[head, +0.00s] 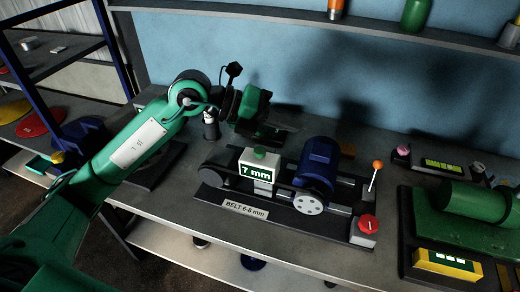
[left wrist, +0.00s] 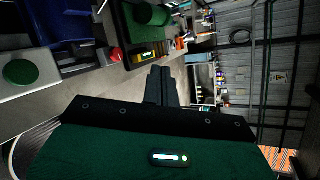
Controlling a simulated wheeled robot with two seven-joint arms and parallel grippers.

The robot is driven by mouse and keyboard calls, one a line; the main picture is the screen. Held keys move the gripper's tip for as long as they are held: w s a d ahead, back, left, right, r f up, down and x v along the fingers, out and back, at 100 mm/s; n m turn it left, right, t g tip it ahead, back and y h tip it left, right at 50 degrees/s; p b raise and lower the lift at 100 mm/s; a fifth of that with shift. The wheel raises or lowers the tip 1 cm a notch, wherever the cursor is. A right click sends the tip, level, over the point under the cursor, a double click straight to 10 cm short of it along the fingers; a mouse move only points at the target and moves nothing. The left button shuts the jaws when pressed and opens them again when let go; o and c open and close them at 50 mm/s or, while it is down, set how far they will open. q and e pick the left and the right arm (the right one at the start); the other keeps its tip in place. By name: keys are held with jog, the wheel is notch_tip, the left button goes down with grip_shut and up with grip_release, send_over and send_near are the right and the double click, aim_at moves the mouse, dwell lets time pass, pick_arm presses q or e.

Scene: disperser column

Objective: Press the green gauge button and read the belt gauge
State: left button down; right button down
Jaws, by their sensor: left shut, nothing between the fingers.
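The gauge (head: 257,172) is a pale box on the belt unit, and its green display reads "7 mm". The green button (head: 260,154) sits on top of the gauge; it also shows at the left edge of the left wrist view (left wrist: 20,72). A label (head: 246,210) in front reads "BELT 6-8 mm". My left gripper (head: 292,125) is behind and above the gauge, apart from the button. Its dark fingers are shut and empty, as they also appear in the left wrist view (left wrist: 161,72). My right gripper is in neither view.
The belt unit carries a blue motor (head: 317,165), an orange-tipped lever (head: 376,166) and a red knob (head: 368,222). A green machine (head: 480,212) stands to the right. A shelf (head: 420,37) with bottles runs along the blue wall. The bench front is clear.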

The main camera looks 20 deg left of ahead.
pick_arm(q)
jog(key=w+a+n+t+y, duration=0.1)
jog(key=w+a+y, duration=0.2)
jog(key=a+y, duration=0.2)
jog(key=a, duration=0.2)
jog(key=shift+w+a+f+t+y, duration=0.2)
jog(key=shift+w+a+t+y, duration=0.15)
jog(key=shift+a+t+y, duration=0.05)
jog(key=shift+f, duration=0.2)
jog(key=b, duration=0.5)
send_over(255, 152)
notch_tip(255, 152, down, 7)
jog(key=shift+f, duration=0.1)
jog(key=shift+w+f+b, duration=0.1)
jog(key=shift+f+b, duration=0.4)
jog(key=shift+f, duration=0.15)
dwell(0.7)
